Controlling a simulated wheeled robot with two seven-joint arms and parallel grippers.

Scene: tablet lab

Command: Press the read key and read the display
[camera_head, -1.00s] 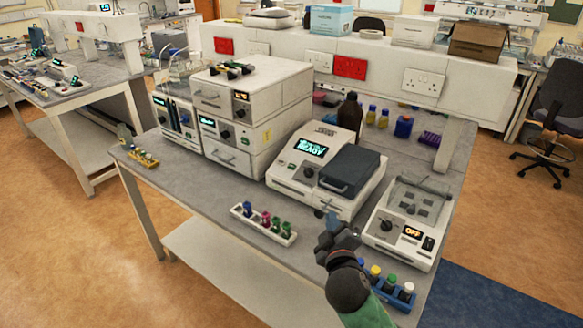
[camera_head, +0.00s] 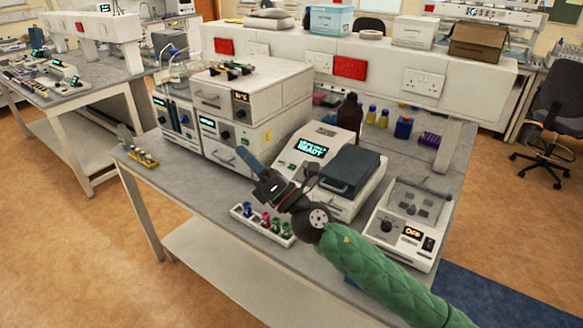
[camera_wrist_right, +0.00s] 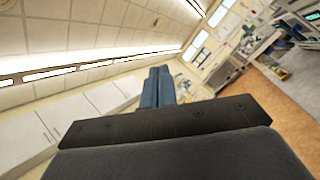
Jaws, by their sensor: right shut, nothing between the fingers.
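A white bench instrument (camera_head: 289,154) with a dark grey lid (camera_head: 350,171) stands on the bench. Its lit display (camera_head: 312,149) shows cyan text; the lower line looks like "READY" and the upper line is too small to read. My right gripper (camera_head: 246,158) is shut and empty, held up in front of this instrument's left side, its blue fingers pointing up and left. The wrist hides part of the front panel, and I cannot make out a read key. In the right wrist view the closed blue fingers (camera_wrist_right: 158,86) point toward the ceiling and wall cabinets. My left gripper is not in view.
A rack of coloured-cap vials (camera_head: 285,239) lies below my right wrist. A second white device (camera_head: 385,249) with an orange display stands to the right. Stacked white units (camera_head: 282,92) stand to the left. Bottles stand behind.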

